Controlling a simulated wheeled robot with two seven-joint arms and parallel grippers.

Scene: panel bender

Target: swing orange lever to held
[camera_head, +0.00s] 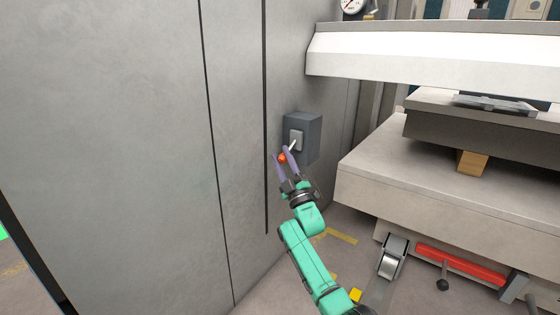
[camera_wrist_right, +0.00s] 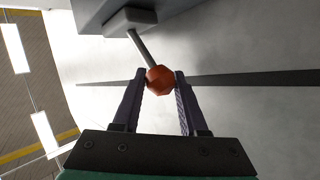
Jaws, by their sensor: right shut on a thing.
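The orange lever has an orange knob (camera_head: 282,157) on a thin metal rod. The rod comes out of a grey switch box (camera_head: 309,138) on the tall grey cabinet wall. The rod slants down and left from the box in the head view. My right gripper (camera_head: 283,159) is shut on the orange knob. In the right wrist view the knob (camera_wrist_right: 160,80) sits between the tips of both fingers, and the rod rises up and left to its mount (camera_wrist_right: 130,20). My left gripper is out of view.
A large grey cabinet panel (camera_head: 130,120) fills the left. On the right stands the machine bed (camera_head: 430,185) under a white beam (camera_head: 430,60). A red bar (camera_head: 460,265) and a black-knobbed lever (camera_head: 443,284) are low on the right. Open floor shows below my right arm.

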